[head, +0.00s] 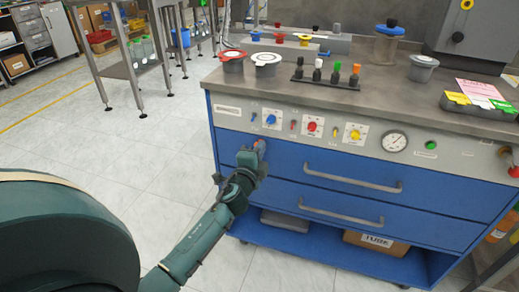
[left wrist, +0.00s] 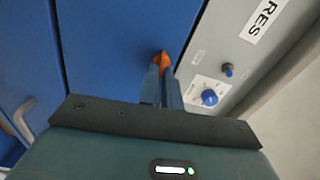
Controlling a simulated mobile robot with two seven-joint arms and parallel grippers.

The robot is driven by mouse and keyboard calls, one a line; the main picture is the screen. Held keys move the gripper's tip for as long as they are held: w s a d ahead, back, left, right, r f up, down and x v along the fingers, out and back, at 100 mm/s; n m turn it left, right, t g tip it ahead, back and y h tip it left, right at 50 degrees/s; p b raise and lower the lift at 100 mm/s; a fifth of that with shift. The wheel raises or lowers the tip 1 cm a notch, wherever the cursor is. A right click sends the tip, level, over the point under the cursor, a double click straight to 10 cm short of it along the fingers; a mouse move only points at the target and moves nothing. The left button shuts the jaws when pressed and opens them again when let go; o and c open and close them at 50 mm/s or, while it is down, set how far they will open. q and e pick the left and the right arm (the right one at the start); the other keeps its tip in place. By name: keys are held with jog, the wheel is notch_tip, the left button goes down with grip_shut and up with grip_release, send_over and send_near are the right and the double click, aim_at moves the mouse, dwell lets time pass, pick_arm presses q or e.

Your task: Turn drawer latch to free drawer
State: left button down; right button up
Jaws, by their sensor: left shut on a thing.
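The orange drawer latch (left wrist: 162,59) sits on the blue drawer front and shows between my fingertips in the left wrist view. My left gripper (head: 257,150) is at the upper left corner of the upper drawer (head: 300,166), just below the control panel. The left wrist view shows its two fingers (left wrist: 161,76) shut on the latch. The fingers hide part of the latch, so its exact angle is hard to tell. The upper drawer looks closed, flush with the cabinet. My right gripper is not in view.
The control panel (head: 460,159) with coloured knobs and a gauge (head: 394,141) is just above the drawers. A lower drawer (head: 300,194) sits beneath the upper one. Lidded pots and coloured caps stand on the worktop (head: 300,97). The floor left of the cabinet is clear.

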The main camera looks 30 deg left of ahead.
pick_arm(q)
jog(key=shift+m, duration=0.6)
jog(key=c, duration=1.6)
grip_release()
jog(key=v, duration=1.3)
jog(key=shift+d, duration=0.1)
